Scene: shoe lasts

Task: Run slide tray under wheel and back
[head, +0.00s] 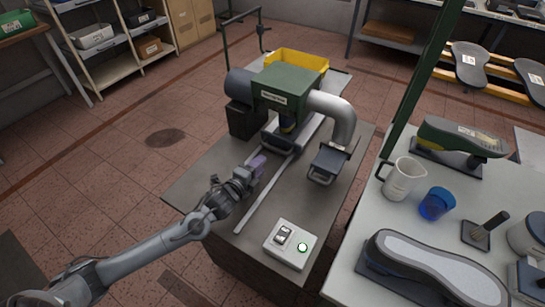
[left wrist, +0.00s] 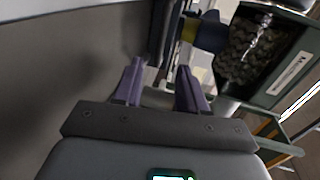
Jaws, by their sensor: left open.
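The green machine (head: 285,88) stands on a grey bench, with a dark wheel housing at its side; the wheel itself I cannot make out clearly. Pale slide rails (head: 262,205) run along the bench top toward it. The slide tray appears to sit on the rails under the machine, mostly hidden, so I cannot tell its outline. My left gripper (head: 258,166) is over the bench beside the rails, in front of the machine. In the left wrist view its purple fingers (left wrist: 160,88) are apart, with a pale bar-like part showing between them; contact cannot be told. My right gripper is not in view.
A grey duct (head: 338,115) curves down to a dark hood (head: 328,161) right of the rails. A white switch box (head: 290,244) sits at the bench's front. A yellow bin (head: 297,65) is behind. The right table holds a jug (head: 403,179), blue cup (head: 436,204) and shoe last (head: 435,262).

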